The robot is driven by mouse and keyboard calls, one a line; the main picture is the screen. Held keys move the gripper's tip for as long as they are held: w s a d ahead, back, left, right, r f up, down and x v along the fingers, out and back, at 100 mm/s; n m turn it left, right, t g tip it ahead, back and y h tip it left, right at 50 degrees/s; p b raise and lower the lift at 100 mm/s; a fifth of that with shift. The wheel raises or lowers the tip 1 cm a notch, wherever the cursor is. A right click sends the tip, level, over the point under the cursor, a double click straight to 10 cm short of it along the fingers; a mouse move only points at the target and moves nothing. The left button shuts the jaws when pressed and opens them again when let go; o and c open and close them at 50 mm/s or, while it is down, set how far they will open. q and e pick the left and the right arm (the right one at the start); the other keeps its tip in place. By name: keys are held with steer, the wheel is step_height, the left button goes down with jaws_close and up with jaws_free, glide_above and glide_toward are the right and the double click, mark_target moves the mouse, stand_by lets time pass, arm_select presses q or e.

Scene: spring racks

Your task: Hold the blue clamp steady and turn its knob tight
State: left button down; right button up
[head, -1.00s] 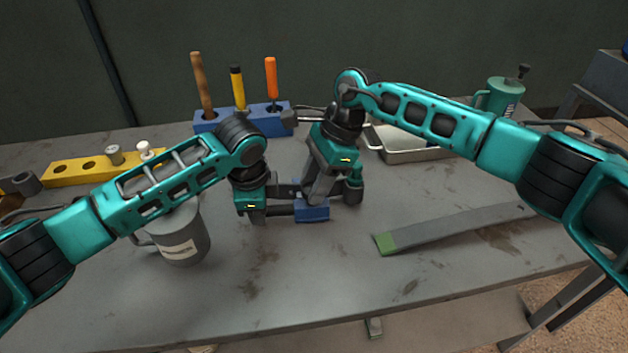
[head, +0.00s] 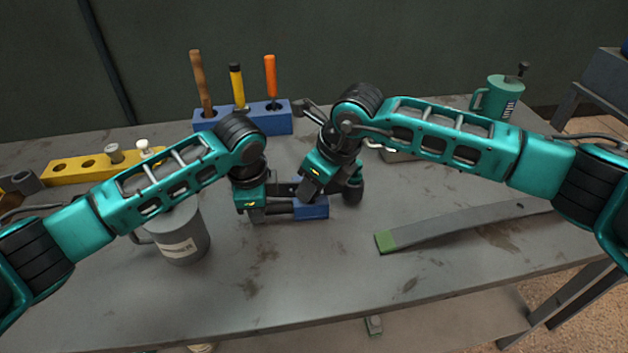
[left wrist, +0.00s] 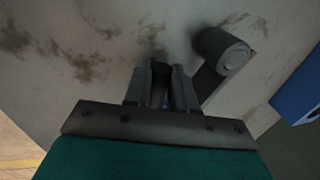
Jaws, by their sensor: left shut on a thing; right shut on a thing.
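The blue clamp (head: 312,208) sits on the grey workbench near its middle, with its blue block showing between my grippers. My left gripper (head: 290,209) reaches it from the left and is shut on it. In the left wrist view my left gripper's fingers (left wrist: 160,82) are close together around a dark part of it. My right gripper (head: 310,193) comes down from above, tilted, and is shut at the top of the clamp. The knob is hidden by my right gripper, so its grip there shows only in part.
A grey mug (head: 182,240) stands close under my left arm. A blue rack (head: 270,120) with several tools and a yellow rack (head: 72,170) are behind. A grey bar with a green end (head: 385,242) lies at right. The front bench is clear.

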steer(key=m+t+h, duration=0.1)
steer(key=m, duration=0.3)
steer(key=shift+a, duration=0.1)
steer(key=shift+s+m+t+h, duration=0.1)
steer(key=shift+m+t+h, duration=0.4)
steer(key=shift+m, duration=1.3)
steer(key=shift+h, duration=0.3)
steer(key=o, duration=1)
steer(key=shift+o, duration=0.2)
steer(key=v, duration=1.2)
